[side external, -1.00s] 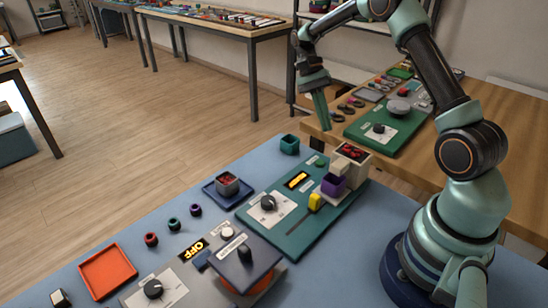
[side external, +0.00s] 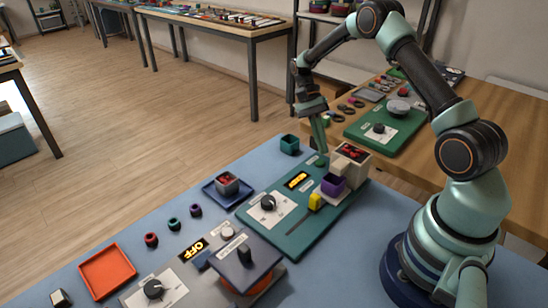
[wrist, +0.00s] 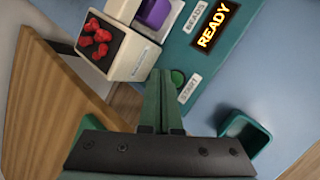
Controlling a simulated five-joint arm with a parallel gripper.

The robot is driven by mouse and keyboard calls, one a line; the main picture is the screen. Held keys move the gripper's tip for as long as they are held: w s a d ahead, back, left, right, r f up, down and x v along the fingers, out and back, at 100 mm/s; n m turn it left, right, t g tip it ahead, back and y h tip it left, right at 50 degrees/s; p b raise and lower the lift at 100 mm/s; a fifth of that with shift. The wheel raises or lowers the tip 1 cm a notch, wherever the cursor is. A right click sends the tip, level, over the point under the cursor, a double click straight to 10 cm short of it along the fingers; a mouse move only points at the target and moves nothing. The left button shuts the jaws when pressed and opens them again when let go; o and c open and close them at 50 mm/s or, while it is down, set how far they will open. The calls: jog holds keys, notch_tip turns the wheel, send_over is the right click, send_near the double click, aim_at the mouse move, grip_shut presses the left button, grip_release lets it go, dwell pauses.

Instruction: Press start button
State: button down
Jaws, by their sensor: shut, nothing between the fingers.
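The green start button (wrist: 177,77) lies on the teal panel (wrist: 185,50), beside a START label (wrist: 190,88) in the wrist view. In the side view the button (side external: 319,163) is at the panel's far corner, partly near the finger ends. The panel's display (side external: 297,180) reads READY in the wrist view (wrist: 214,26). My gripper (wrist: 158,72) is shut and empty, pointing down. Its fingertips show just left of the button in the wrist view; in the side view the gripper (side external: 322,152) is just over it. I cannot tell whether they touch.
A beige box with red beads (side external: 350,160) and a purple cup (side external: 333,184) stand close beside the button. A teal open cup (side external: 289,145) stands on the other side. A grey panel with an OFF display (side external: 192,249) lies nearer the camera.

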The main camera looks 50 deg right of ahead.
aim_at(319, 160)
jog(key=shift+f, duration=0.7)
jog(key=shift+f, duration=0.1)
dwell(1.5)
jog(key=shift+f, duration=0.35)
jog(key=shift+f, duration=0.35)
dwell(0.7)
jog(key=shift+r, duration=0.8)
jog(key=shift+r, duration=2.5)
